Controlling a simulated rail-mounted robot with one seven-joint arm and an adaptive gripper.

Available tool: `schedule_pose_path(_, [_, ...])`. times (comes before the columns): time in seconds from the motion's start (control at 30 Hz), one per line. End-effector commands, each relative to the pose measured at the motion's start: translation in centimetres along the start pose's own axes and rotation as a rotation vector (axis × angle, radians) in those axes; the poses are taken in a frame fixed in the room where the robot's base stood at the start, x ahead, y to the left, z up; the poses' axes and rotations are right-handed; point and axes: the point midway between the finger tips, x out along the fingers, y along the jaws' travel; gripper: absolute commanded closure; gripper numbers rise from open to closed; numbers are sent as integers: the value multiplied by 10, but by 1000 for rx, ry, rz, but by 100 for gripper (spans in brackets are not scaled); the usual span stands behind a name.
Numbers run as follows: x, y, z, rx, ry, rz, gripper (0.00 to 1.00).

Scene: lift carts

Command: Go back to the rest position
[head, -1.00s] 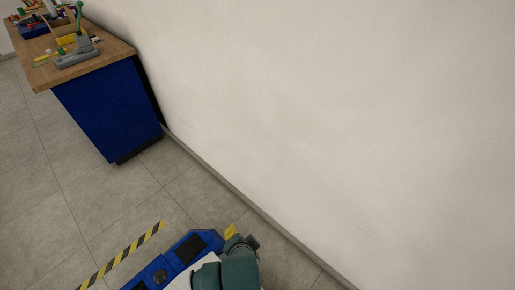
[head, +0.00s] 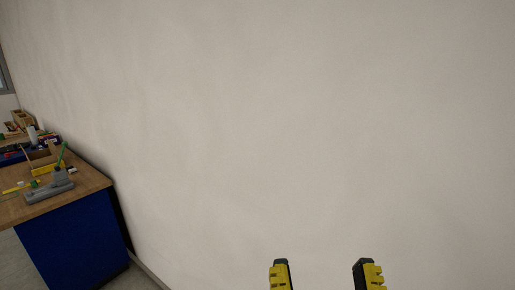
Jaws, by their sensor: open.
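My gripper (head: 324,272) shows at the bottom edge of the head view, right of the middle. Its two black and yellow fingers point up and stand wide apart, with nothing between them. The plain wall is behind it. The rest of my arm is below the picture's edge.
A blue workbench (head: 72,245) with a wooden top stands at the lower left against the pale wall (head: 300,130). On it are a grey tool with a green lever (head: 52,186), a wooden box (head: 42,156) and several small items. A little grey floor shows by the bench.

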Motion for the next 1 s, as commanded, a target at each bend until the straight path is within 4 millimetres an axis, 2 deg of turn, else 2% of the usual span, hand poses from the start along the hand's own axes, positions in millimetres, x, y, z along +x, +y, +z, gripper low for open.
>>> schedule_pose_path(0.03, [15,0,-38,1,-2,0,29])
schedule_pose_path(0.5, [90,0,-233,10,-5,0,29])
schedule_pose_path(0.6, [103,0,-265,11,-6,0,29])
schedule_pose_path(0.73, [111,1,-285,12,-6,0,29])
schedule_pose_path(1.0, [110,1,-283,13,-6,0,29])
